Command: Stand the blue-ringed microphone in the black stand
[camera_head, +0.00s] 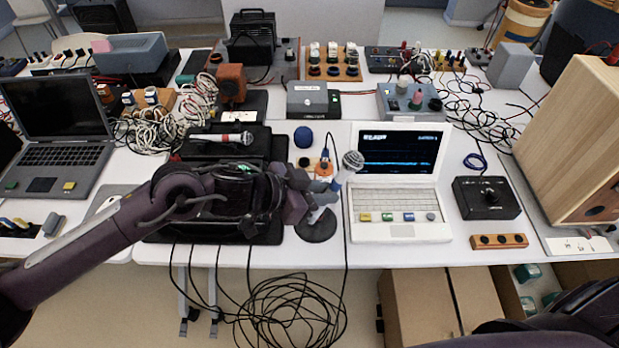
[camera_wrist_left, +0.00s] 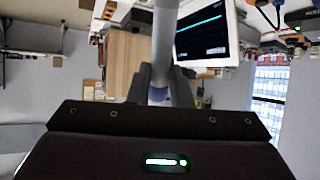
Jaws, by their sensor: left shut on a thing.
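The microphone (camera_head: 352,160) has a round silver mesh head and a pale body. My left gripper (camera_head: 328,190) is shut on it and holds it tilted, head up, just left of the white laptop. In the left wrist view, the pale shaft of the microphone (camera_wrist_left: 164,40) rises from between the finger tips of my left gripper (camera_wrist_left: 160,84), with a blue band low on it. The black stand (camera_head: 316,228) shows as a round base on the table, below the gripper. Its upper part is hidden by the gripper. My right gripper is out of view.
A second microphone (camera_head: 222,138) with a red band lies on a black case at left. The white laptop (camera_head: 400,228) stands close to the right of the held microphone. A black cable hangs over the table's front edge.

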